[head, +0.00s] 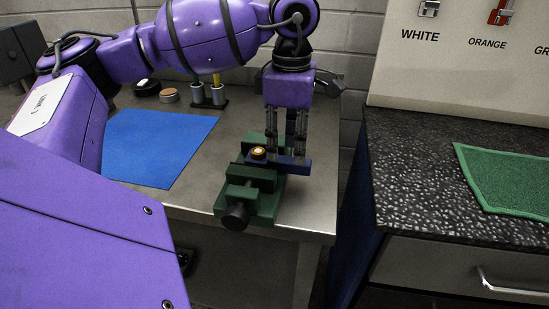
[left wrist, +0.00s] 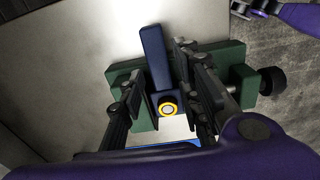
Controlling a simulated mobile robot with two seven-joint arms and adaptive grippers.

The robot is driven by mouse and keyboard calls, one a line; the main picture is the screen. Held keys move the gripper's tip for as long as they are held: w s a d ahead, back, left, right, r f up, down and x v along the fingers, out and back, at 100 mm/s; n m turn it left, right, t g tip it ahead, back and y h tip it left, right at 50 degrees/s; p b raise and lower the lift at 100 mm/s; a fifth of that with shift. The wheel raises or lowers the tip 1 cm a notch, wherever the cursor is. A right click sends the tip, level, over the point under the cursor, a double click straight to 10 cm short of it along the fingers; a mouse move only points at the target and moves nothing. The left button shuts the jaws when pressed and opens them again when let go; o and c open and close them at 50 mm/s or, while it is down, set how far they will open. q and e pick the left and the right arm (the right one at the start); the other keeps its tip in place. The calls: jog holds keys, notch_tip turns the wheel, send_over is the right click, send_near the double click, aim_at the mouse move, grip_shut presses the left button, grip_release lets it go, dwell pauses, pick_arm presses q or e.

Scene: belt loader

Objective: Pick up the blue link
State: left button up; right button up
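The blue link (left wrist: 153,52) is a dark blue bar with a forked lower end, in the green vise (left wrist: 236,58). In the head view the link (head: 296,164) lies across the top of the vise (head: 262,203). A brass-coloured round piece (left wrist: 168,108) with a pale centre sits at the fork. My left gripper (head: 287,155) points down over the link. In the left wrist view its fingers (left wrist: 158,66) stand either side of the link, with gaps visible. A purple arm part with a dark end (left wrist: 246,10), apparently my right gripper, is cut off at the top right.
A blue mat (head: 158,147) lies on the metal bench left of the vise. Small round pieces and two posts (head: 208,96) stand behind it. To the right is a dark speckled counter (head: 415,170) with a green mat (head: 510,178), below a board with labelled pieces.

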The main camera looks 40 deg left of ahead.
aim_at(288, 159)
pick_arm(q)
notch_tip(288, 159, down, 4)
jog(key=shift+r, duration=0.1)
jog(key=shift+w, duration=0.1)
grip_shut()
